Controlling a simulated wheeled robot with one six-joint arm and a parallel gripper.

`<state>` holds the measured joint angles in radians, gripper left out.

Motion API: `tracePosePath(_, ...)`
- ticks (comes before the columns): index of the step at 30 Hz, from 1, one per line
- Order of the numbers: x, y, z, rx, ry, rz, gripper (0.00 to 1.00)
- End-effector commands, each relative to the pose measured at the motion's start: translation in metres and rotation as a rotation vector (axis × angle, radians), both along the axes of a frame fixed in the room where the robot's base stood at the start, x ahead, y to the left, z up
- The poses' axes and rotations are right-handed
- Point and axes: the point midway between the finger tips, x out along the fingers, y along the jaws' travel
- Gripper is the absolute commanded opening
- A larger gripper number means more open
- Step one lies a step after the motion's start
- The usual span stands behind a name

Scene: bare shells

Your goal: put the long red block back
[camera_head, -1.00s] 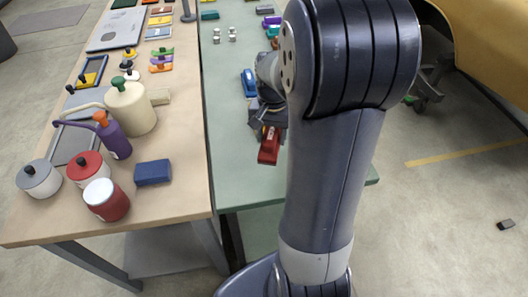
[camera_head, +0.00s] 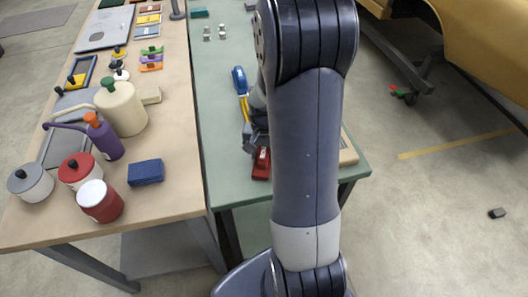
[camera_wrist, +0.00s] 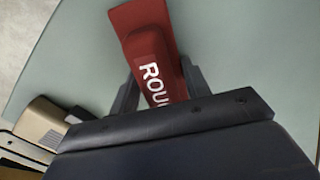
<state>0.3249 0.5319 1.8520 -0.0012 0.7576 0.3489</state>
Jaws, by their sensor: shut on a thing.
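The long red block (camera_head: 262,163) is in my gripper (camera_head: 257,145), over the near part of the green table (camera_head: 235,188). In the wrist view the red block (camera_wrist: 150,45) shows white letters starting "ROU". The fingers of my gripper (camera_wrist: 160,92) are shut on its sides, and its far end sticks out beyond them. The wrist housing hides its near end. I cannot tell whether the block touches the tabletop.
A blue tool (camera_head: 239,80) and a yellow thing (camera_head: 244,108) lie behind my gripper. A beige box (camera_head: 348,150) sits at the right, partly behind my arm. The wooden table (camera_head: 170,205) at left holds pots, a blue block (camera_head: 146,172) and trays. The green table's near-left part is clear.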

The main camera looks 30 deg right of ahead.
Motion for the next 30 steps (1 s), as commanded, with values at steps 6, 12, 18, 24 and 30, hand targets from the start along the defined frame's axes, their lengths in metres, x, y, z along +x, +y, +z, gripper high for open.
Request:
tracePosePath(6, 0.0, 0.0, -0.002, 0.0, 0.0, 0.0, 0.57)
tracePosePath(12, 0.0, 0.0, -0.002, 0.0, 0.0, 0.0, 0.67)
tracePosePath(18, 0.0, 0.0, 0.0, 0.0, 0.0, 0.0, 0.67)
tracePosePath(24, 0.001, 0.0, 0.021, -0.002, -0.005, 0.0, 0.67)
tracePosePath(30, 0.001, 0.0, 0.064, -0.003, -0.007, 0.0, 0.67)
